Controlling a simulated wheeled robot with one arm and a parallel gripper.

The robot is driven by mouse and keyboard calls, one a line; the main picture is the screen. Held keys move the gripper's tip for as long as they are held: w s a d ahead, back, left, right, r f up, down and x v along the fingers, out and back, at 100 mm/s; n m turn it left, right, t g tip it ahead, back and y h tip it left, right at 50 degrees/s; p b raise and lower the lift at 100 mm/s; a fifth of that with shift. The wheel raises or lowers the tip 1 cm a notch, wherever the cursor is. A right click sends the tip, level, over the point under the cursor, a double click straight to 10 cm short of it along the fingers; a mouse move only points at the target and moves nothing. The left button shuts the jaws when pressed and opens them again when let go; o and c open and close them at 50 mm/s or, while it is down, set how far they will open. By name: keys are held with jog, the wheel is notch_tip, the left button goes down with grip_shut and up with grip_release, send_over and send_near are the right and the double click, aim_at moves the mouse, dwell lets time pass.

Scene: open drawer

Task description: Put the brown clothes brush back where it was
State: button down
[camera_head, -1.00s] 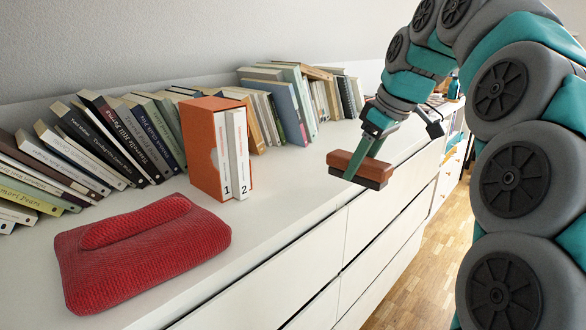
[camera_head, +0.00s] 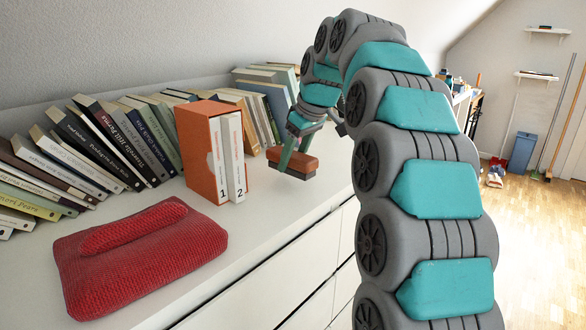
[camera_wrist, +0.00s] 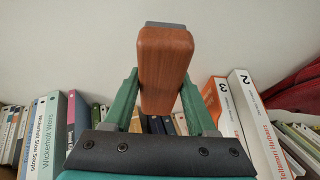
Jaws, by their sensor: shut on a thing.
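The brown clothes brush (camera_head: 304,165) has a wooden back and a dark underside. My gripper (camera_head: 293,158) is shut on it, with green fingers on both sides of the brush. In the wrist view the brush (camera_wrist: 164,60) fills the space between the fingers (camera_wrist: 160,95). In the head view the brush is over the white dresser top (camera_head: 272,196), right of the orange slipcase. Whether it touches the surface is hard to tell.
An orange slipcase (camera_head: 197,153) with white volumes stands left of my gripper. A red knitted pouch (camera_head: 140,262) lies at the front left. Leaning books (camera_head: 110,140) line the wall. The dresser top between slipcase and front edge is bare.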

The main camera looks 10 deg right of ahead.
aim_at(293, 170)
jog(key=shift+f, duration=1.45)
jog(key=shift+f, duration=0.15)
jog(key=shift+c, duration=1)
grip_release()
jog(key=p+v, duration=0.1)
jog(key=v, duration=1.1)
jog(key=shift+r+p, duration=0.25)
jog(key=shift+p, duration=0.05)
